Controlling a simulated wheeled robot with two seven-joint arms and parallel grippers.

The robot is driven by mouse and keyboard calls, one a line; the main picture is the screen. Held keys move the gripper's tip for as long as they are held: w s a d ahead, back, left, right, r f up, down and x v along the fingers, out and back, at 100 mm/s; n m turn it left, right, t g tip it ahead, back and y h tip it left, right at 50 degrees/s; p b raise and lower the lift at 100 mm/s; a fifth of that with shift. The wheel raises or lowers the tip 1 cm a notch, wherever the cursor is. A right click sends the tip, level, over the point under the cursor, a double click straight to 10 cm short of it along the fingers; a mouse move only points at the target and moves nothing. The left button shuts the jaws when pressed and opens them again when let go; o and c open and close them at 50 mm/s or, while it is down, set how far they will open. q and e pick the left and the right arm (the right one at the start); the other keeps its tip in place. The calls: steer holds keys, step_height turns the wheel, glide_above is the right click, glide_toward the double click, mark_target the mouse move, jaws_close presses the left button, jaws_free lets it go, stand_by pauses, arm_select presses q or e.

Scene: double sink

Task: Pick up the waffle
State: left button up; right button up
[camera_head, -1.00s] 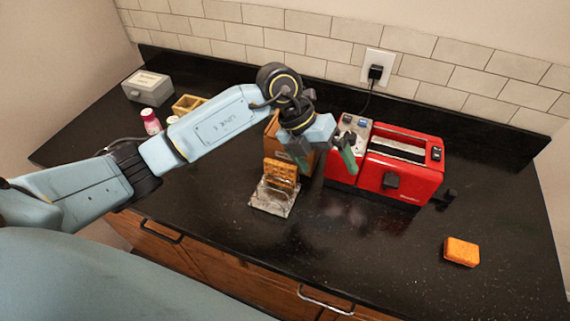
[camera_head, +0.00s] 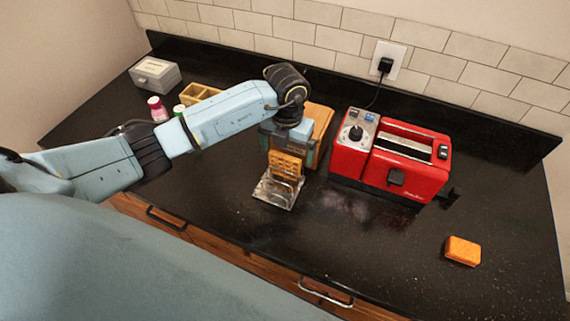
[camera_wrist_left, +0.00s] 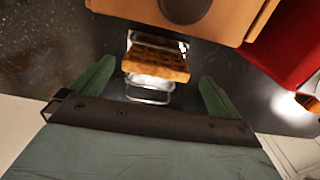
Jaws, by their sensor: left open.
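The waffle (camera_head: 286,168) is golden brown with a grid surface and stands upright in a clear or metal rack (camera_head: 277,193) at the middle of the counter. In the left wrist view the waffle (camera_wrist_left: 157,66) lies between the two green fingers, with a gap on each side. My left gripper (camera_head: 289,153) is open and hangs just above and behind the waffle in the head view. It does not visibly touch it. The rack (camera_wrist_left: 148,95) also shows in the left wrist view. My right gripper is not in view.
A red toaster (camera_head: 410,178) stands to the right, with a wooden block (camera_head: 322,118) close behind the gripper. An orange sponge-like block (camera_head: 462,251) lies front right. A grey box (camera_head: 154,76) and small bottles (camera_head: 157,108) are at the left.

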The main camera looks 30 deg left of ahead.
mark_target(285, 156)
arm_select(q)
steer(key=f, duration=0.4)
steer(key=shift+s+a+f+p, duration=0.1)
steer(key=shift+a+f+p, duration=0.1)
steer(key=shift+f+p, duration=0.2)
steer(key=shift+r, duration=0.1)
steer(key=c, duration=0.7)
